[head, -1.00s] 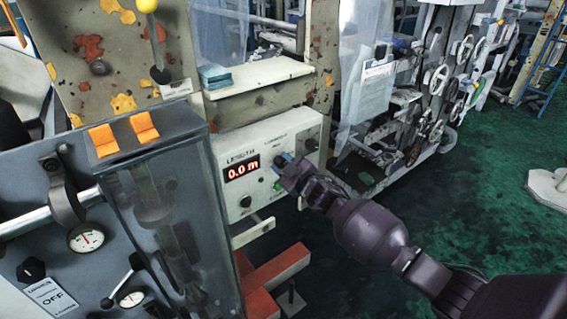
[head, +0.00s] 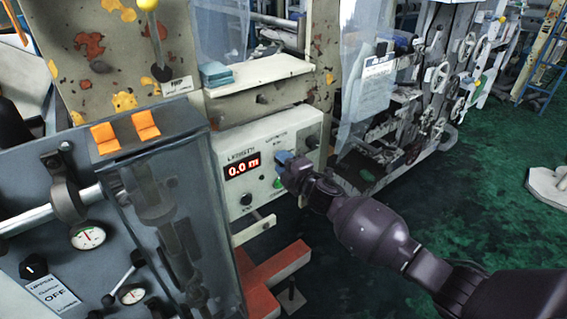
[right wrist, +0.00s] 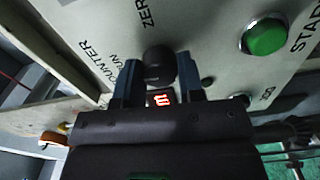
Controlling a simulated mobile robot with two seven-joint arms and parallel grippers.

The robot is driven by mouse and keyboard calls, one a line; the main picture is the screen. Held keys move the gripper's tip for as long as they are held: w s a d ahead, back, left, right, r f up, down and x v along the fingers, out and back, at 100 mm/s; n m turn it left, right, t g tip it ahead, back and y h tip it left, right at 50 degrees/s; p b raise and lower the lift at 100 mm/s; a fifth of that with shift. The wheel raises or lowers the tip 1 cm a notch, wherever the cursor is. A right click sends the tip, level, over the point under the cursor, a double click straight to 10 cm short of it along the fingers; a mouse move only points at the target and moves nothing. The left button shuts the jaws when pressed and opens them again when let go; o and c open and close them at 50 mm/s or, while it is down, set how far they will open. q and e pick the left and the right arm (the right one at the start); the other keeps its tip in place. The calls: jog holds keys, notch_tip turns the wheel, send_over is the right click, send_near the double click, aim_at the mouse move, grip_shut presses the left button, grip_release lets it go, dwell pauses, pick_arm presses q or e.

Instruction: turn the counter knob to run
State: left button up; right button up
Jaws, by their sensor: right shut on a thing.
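The white counter panel (head: 308,128) stands in the middle of the head view, with a red display (head: 242,167) reading 0.0 m. The black counter knob (right wrist: 159,64) shows in the right wrist view between the two fingers of my right gripper (right wrist: 159,80), near the printed words COUNTER, RUN and ZERO. My right gripper is shut on this knob. In the head view my right gripper (head: 284,158) is at the panel, right of the display, and hides the knob. I cannot tell the knob's exact pointing. My left gripper is not in view.
A green START button (right wrist: 266,37) sits close to the knob. Another black knob (head: 246,199) is below the display. A shelf (head: 262,74) with blue pads juts out above the panel. A clear-sided housing (head: 165,190) stands left. Green floor is open at right.

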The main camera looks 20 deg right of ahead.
jog(key=shift+n, duration=0.6)
jog(key=o, duration=0.9)
jog(key=shift+s, duration=0.1)
jog(key=v, duration=1)
jog(key=shift+s, duration=0.35)
jog(key=shift+d, duration=0.1)
